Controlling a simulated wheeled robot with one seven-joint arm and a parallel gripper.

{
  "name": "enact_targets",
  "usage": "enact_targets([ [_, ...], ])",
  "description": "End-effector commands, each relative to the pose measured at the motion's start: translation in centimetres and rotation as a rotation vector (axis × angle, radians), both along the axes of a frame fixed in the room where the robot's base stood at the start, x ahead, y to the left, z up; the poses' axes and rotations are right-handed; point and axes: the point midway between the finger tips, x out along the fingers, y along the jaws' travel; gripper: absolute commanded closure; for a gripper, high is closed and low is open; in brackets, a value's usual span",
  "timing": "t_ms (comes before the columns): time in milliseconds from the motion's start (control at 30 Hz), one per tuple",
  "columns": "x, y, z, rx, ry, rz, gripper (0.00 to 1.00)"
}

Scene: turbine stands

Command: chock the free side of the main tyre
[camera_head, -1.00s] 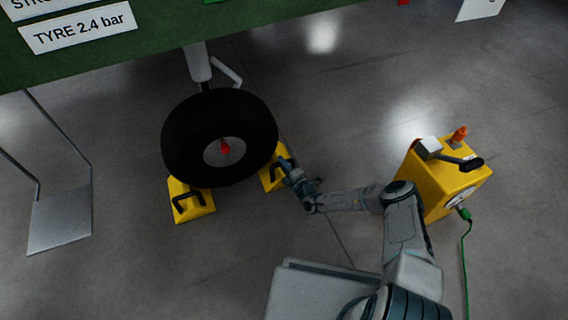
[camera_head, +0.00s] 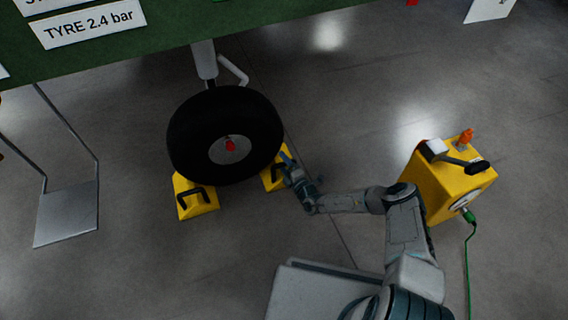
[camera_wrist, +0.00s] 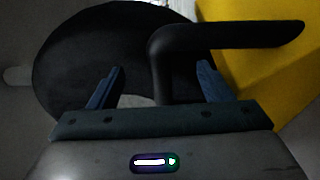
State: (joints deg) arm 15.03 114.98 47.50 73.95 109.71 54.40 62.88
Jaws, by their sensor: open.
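The black main tyre (camera_head: 190,135) with a red cap at its hub stands on the floor below the white leg. One yellow chock (camera_head: 197,205) with a black handle sits at the tyre's lower left. A second yellow chock (camera_head: 272,180) sits at its right side, partly hidden by my gripper (camera_head: 288,168). In the wrist view my open gripper (camera_wrist: 160,88) has its blue fingers on either side of the black handle (camera_wrist: 220,38) of this yellow chock (camera_wrist: 270,75). The tyre (camera_wrist: 85,60) fills the left behind it. Whether the chock touches the tyre is unclear.
A yellow box (camera_head: 445,185) with an orange knob and a green cable stands on the floor at right. A grey plate on thin rods (camera_head: 67,215) is at left. The green body (camera_head: 170,18) overhangs above. The floor between tyre and box is mostly clear.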

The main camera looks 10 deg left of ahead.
Motion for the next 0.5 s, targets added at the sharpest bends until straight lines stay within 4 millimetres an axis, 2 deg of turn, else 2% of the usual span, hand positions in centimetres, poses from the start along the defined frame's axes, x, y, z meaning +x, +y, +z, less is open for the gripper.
enact_targets([
  [500,-0.64,-0.80,0.18,0.001,-0.001,-0.002,0.28],
])
